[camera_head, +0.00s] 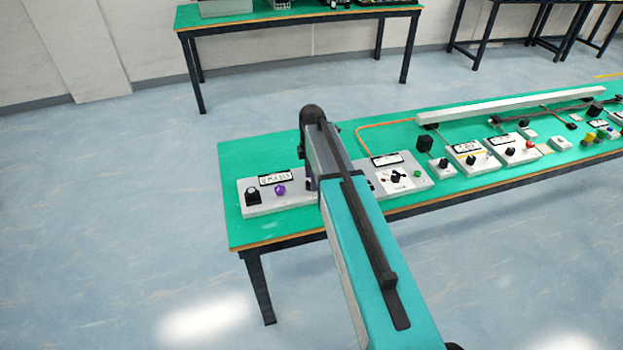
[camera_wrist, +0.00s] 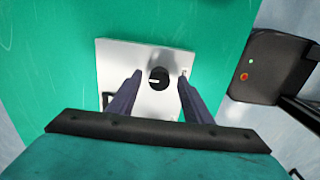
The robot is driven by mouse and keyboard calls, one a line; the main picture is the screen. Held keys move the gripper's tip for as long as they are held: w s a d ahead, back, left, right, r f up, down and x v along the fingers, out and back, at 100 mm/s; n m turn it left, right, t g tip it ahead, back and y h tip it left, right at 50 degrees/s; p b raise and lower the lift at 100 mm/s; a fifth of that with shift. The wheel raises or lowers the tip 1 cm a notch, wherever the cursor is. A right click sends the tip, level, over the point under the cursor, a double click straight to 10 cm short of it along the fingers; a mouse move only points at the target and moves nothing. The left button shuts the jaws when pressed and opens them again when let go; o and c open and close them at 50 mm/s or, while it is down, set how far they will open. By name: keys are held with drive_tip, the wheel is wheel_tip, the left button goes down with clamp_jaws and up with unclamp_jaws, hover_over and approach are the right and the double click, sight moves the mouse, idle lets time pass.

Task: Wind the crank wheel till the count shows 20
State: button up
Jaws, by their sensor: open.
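In the wrist view a round black knob (camera_wrist: 160,80) with a pale mark stands on a white panel (camera_wrist: 117,53). My gripper (camera_wrist: 160,74) is open, with one dark finger on each side of the knob and a gap to both. Whether the fingertips are down at knob height I cannot tell. The corner of a dark-framed display (camera_wrist: 106,99) shows beside the left finger, its digits out of sight. A similar black knob (camera_head: 253,197) and a display (camera_head: 275,178) with small, unreadable characters are on the leftmost panel.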

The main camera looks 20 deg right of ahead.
drive_tip(key=shift+f, duration=0.7)
drive_tip(key=c, duration=1.1)
drive_tip(key=shift+o, duration=0.2)
